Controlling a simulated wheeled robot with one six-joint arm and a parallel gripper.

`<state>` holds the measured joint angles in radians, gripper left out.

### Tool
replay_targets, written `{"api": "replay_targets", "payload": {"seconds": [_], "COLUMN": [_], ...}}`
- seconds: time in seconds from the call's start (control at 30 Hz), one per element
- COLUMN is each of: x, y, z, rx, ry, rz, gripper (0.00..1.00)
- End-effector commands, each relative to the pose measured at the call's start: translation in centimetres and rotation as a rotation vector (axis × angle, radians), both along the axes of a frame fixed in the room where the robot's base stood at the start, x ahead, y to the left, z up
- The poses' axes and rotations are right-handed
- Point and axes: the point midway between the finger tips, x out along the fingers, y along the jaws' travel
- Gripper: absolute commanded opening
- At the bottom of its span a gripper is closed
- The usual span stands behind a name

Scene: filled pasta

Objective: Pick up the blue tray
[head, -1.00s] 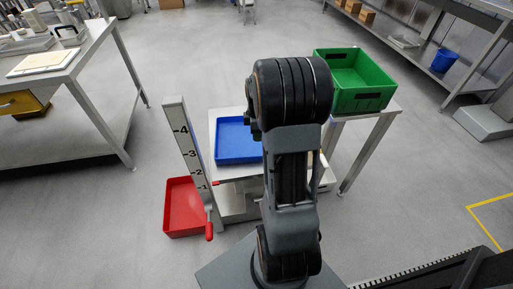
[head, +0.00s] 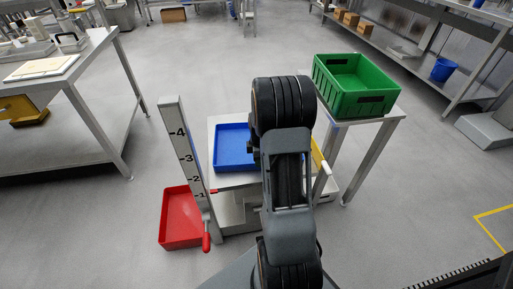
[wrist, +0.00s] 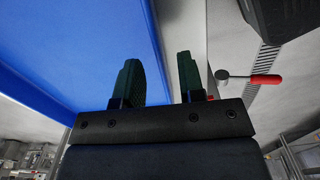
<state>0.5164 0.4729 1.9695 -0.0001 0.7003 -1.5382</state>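The blue tray (head: 235,148) lies on a light-topped stand (head: 226,181), left of my arm in the head view. In the wrist view the tray (wrist: 70,45) fills the upper left, very close. My gripper (wrist: 160,75) has two dark green fingers set apart, with a gap between them. The left finger overlaps the tray's blue surface, and the right finger is past its right edge. The tray's edge runs in the gap between the fingers. I cannot tell whether either finger touches it. In the head view the arm hides the gripper and part of the tray's right side.
A grey post with a number scale (head: 184,150) stands left of the tray, with a red-handled lever (head: 206,240). A red tray (head: 180,218) sits low beside it. A green crate (head: 354,84) stands on a table at right. Open floor lies further left.

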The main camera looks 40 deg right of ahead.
Motion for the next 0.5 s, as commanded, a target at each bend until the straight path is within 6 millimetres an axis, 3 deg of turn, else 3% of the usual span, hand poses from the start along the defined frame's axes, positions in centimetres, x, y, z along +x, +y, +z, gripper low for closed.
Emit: {"api": "replay_targets", "payload": {"seconds": [0.03, 0.2, 0.47, 0.5], "x": [0.0, 0.1, 0.1, 0.1], "y": [0.0, 0.0, 0.0, 0.0], "z": [-1.2, -3.2, -3.4, -3.4], "rx": [0.001, 0.001, -0.001, -0.001], "ry": [0.001, 0.001, -0.002, -0.001], "rz": [0.000, 0.000, 0.000, 0.000], "gripper": [0.36, 0.36, 0.36, 0.32]}}
